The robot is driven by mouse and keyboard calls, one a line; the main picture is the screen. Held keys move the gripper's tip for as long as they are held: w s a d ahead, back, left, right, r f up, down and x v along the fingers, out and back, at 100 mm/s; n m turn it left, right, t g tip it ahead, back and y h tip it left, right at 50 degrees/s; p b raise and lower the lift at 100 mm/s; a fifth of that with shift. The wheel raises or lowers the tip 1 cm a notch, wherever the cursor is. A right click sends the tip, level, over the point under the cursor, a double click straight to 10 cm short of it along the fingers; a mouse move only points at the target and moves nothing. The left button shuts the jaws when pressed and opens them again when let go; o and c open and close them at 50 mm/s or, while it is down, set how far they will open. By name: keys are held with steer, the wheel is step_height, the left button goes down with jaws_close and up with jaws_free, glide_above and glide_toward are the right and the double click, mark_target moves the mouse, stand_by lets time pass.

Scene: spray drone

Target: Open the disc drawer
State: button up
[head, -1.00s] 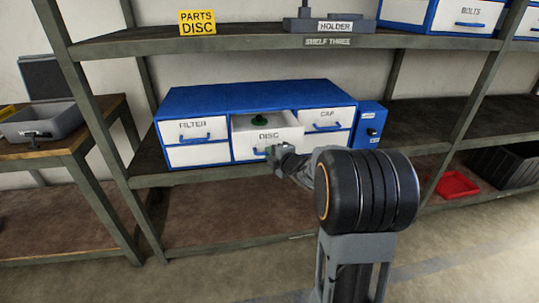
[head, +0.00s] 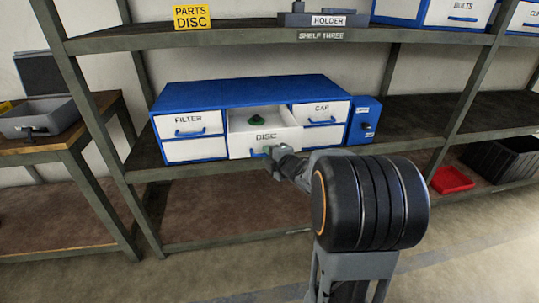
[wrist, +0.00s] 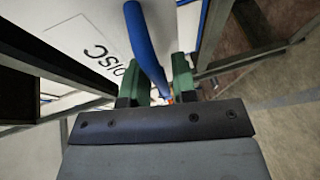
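The disc drawer (head: 265,140) is the white, upper middle drawer of a blue cabinet (head: 245,90), labelled DISC. It stands pulled out toward me, and a green disc-like part (head: 257,119) shows inside it. My gripper (head: 272,152) is at the front of this drawer, at its handle. In the wrist view the blue drawer handle (wrist: 145,45) runs between the two green fingers of my gripper (wrist: 160,82), which are closed around it. The DISC label (wrist: 90,50) shows at the left there. My gripper hides part of the handle in the head view.
The FILTER drawer (head: 187,125) and CAP drawer (head: 322,112) beside it are shut. A small blue box (head: 364,120) stands right of the cabinet. A shelf (head: 250,40) runs above, with a HOLDER stand (head: 325,20). A red tray (head: 452,180) lies low at the right.

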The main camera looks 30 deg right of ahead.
steer(key=shift+o, duration=0.9)
steer(key=p+v, duration=0.1)
steer(key=v, duration=1.2)
steer(key=shift+s+p, duration=0.3)
steer(key=shift+s, duration=0.1)
steer(key=shift+r, duration=0.1)
